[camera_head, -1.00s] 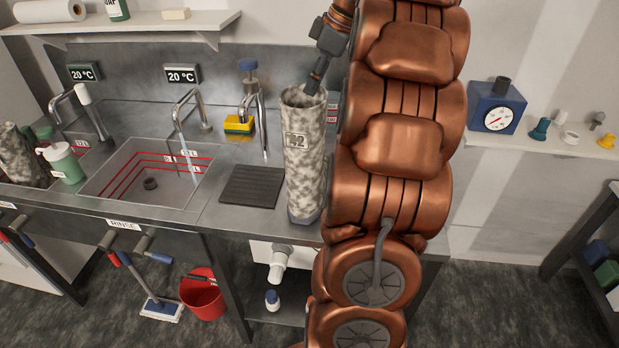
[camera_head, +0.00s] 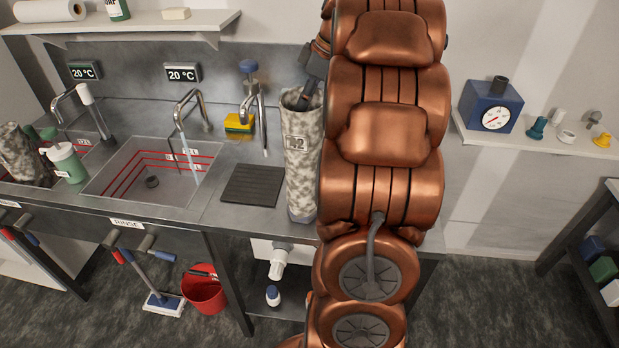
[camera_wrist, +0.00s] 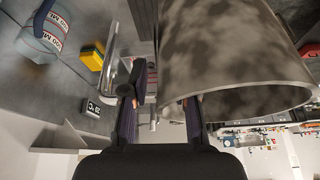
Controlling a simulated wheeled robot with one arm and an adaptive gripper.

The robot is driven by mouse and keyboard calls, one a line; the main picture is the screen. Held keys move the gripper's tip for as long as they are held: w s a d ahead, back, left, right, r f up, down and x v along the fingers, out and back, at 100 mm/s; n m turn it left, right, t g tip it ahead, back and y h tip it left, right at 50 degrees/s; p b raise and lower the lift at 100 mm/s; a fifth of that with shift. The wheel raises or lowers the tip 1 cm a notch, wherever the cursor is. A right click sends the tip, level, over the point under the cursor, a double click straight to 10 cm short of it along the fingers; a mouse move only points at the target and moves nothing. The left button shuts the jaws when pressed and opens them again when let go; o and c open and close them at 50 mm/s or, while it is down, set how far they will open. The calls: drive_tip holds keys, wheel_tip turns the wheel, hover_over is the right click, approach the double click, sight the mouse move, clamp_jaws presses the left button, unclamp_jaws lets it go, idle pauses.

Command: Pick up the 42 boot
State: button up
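The 42 boot (camera_head: 302,172) is a tall, grey mottled tube with a "42" label, standing upright on the steel bench right of the black ribbed mat. My gripper (camera_head: 301,101) is at its open top in the head view, partly hidden by my copper arm, which also covers the boot's right edge. In the wrist view the boot (camera_wrist: 232,45) fills the upper right, its round rim facing the camera. My gripper (camera_wrist: 160,115) has its two fingers apart there, the right one overlapping the boot's rim. I cannot tell whether either finger touches the wall.
The black ribbed mat (camera_head: 254,185) lies left of the boot, beside the rinse sink (camera_head: 120,180). A tap (camera_head: 255,105) and a yellow sponge (camera_head: 239,126) are behind. A wall shelf (camera_head: 540,142) with a blue gauge (camera_head: 490,105) is right.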

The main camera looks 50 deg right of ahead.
clamp_jaws()
drive_tip(key=shift+r, duration=0.2)
idle(0.6)
